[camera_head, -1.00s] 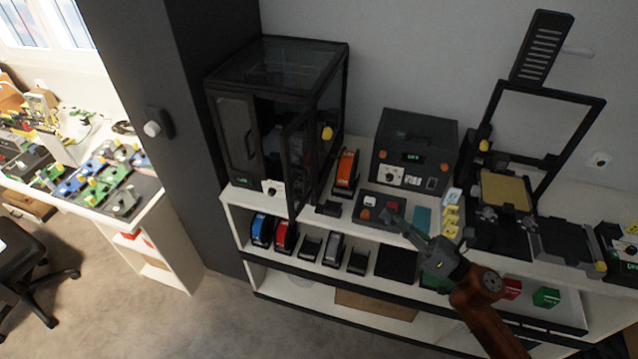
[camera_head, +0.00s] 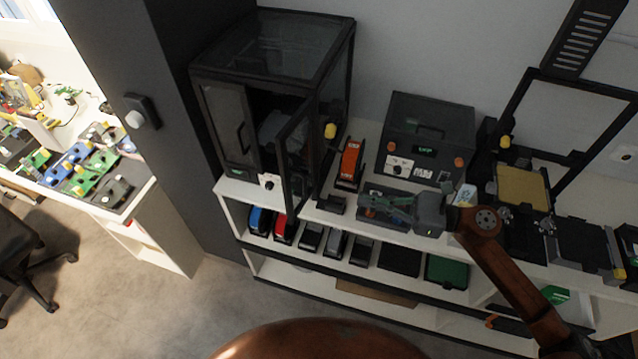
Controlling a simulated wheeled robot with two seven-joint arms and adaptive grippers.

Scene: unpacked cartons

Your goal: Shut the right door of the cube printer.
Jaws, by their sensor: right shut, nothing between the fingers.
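The cube printer (camera_head: 272,52) is a black-framed box with clear panels at the left end of the white shelf unit. Its left door (camera_head: 226,122) is closed against the front. Its right door (camera_head: 298,157) stands open, swung out toward me, and the dark inside shows beside it. My right gripper (camera_head: 366,202) is shut and empty. It points left over the shelf top, to the right of the open door and apart from it. My left gripper is not in view.
A black control box (camera_head: 428,138) is behind the gripper. An open-frame printer (camera_head: 522,188) stands to the right. The floor in front is clear.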

